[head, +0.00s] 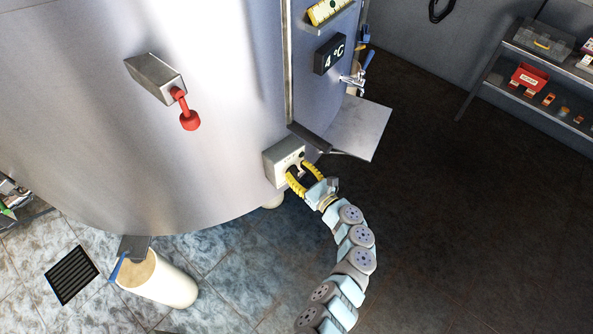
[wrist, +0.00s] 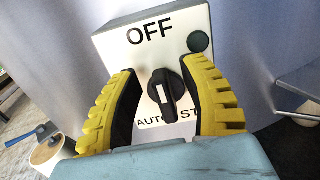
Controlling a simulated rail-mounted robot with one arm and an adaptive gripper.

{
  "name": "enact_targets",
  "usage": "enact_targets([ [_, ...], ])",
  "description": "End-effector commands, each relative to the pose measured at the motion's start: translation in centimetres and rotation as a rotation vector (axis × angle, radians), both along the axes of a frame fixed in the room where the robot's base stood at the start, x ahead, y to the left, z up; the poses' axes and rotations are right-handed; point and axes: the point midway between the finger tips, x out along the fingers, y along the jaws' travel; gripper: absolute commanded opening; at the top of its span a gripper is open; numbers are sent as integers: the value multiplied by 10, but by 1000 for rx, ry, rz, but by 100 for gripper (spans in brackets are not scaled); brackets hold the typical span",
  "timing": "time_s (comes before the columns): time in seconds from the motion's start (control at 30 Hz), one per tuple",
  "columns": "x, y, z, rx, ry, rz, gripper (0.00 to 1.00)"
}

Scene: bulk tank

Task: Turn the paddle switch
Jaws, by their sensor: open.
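The paddle switch (wrist: 166,95) is a black knob with a white mark on its face. It sits on a pale box (head: 283,161) fixed low on the steel tank, and in the wrist view it stands close to upright, tilted slightly. The panel reads OFF above it, with AUTO and a partly hidden label starting ST below. My gripper (wrist: 167,100), with yellow ribbed fingers, is open, one finger on each side of the knob and apart from it. In the head view my gripper (head: 305,177) is at the box front, and its fingers partly hide the knob.
A steel shelf (head: 357,128) juts out just right of the box. Above are a 4 °C display (head: 330,54) and a tap (head: 353,79). A red-handled lever (head: 188,118) is on the tank at left. Dark floor at right is clear.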

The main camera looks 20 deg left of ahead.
Motion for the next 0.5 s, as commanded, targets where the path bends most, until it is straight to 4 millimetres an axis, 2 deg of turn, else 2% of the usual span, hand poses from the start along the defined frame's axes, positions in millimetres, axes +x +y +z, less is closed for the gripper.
enact_targets([
  [0.37,2,5,0,0,1,1,44],
  [0.4,2,5,0,0,1,1,38],
  [0.5,2,5,0,0,1,1,10],
])
